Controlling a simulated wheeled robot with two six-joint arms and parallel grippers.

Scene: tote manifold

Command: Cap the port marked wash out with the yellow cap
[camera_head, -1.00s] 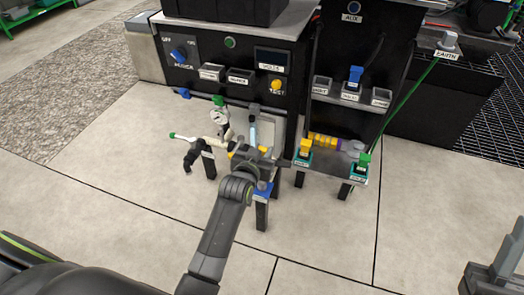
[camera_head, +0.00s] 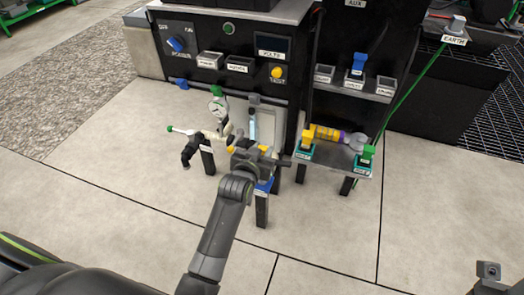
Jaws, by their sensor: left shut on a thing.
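My left gripper (camera_head: 262,158) is in the middle of the head view, at the right end of the cream pipework. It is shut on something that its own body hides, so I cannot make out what. Small yellow parts (camera_head: 264,148) show beside it, and I cannot tell whether they belong to the yellow cap. The cream manifold (camera_head: 218,136) carries a gauge (camera_head: 217,106), a green-tipped lever (camera_head: 172,129) and a black elbow (camera_head: 188,152). I cannot read a wash out label. A grey piece at the lower right (camera_head: 488,271) may be my right gripper; its jaws are not clear.
A black panel machine (camera_head: 225,50) stands close behind the manifold. To the right, a small grey stand (camera_head: 335,160) bears a yellow block (camera_head: 305,143), a green block (camera_head: 367,155) and a yellow-purple cylinder (camera_head: 325,132). A green cable (camera_head: 410,92) runs above it. The near floor is clear.

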